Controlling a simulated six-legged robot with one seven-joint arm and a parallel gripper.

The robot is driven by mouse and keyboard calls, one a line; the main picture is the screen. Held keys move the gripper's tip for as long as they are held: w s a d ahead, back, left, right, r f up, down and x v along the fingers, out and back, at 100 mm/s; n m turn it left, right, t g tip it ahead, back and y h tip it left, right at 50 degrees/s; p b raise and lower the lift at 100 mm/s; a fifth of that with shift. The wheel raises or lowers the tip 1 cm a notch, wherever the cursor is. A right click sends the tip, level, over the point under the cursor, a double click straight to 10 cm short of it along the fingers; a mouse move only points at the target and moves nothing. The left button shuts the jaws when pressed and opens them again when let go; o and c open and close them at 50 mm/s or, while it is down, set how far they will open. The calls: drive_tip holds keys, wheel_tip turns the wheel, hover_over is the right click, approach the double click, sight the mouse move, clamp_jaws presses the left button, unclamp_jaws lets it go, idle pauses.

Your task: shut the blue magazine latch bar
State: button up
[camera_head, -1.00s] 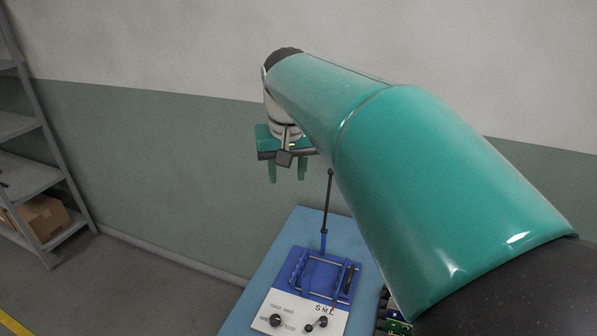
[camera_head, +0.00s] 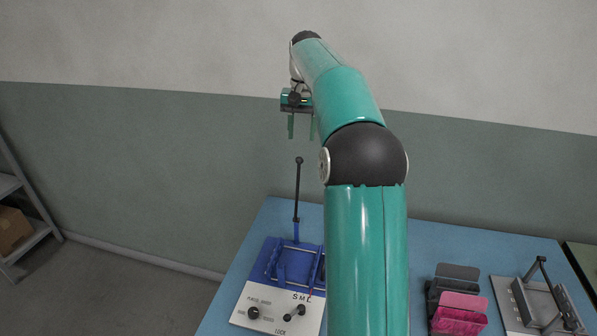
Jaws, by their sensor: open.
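The blue magazine (camera_head: 268,262) lies on a white panel at the left of the blue table, partly hidden by my arm on its right. A thin black bar (camera_head: 297,190) with a round knob on top stands nearly upright from a blue mount at the magazine's back edge. It looks like the latch bar, raised. My gripper (camera_head: 301,130) is open and empty, fingers pointing down. In the picture it hangs just above the bar's knob; the depth between them is hard to tell, and no contact shows.
The white panel (camera_head: 245,309) carries black knobs and lettering. To the right on the blue table (camera_head: 400,240) stand black and pink bins (camera_head: 461,310) and a grey fixture (camera_head: 536,303) with a black bar. My arm hides the table's middle. A shelf (camera_head: 35,232) stands far left.

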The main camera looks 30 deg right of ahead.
sight(299, 163)
drive_tip(key=f, duration=1.3)
drive_tip(key=shift+w+a+f, duration=0.15)
drive_tip(key=shift+w+a, duration=0.1)
drive_tip(key=shift+a, duration=0.1)
clamp_jaws()
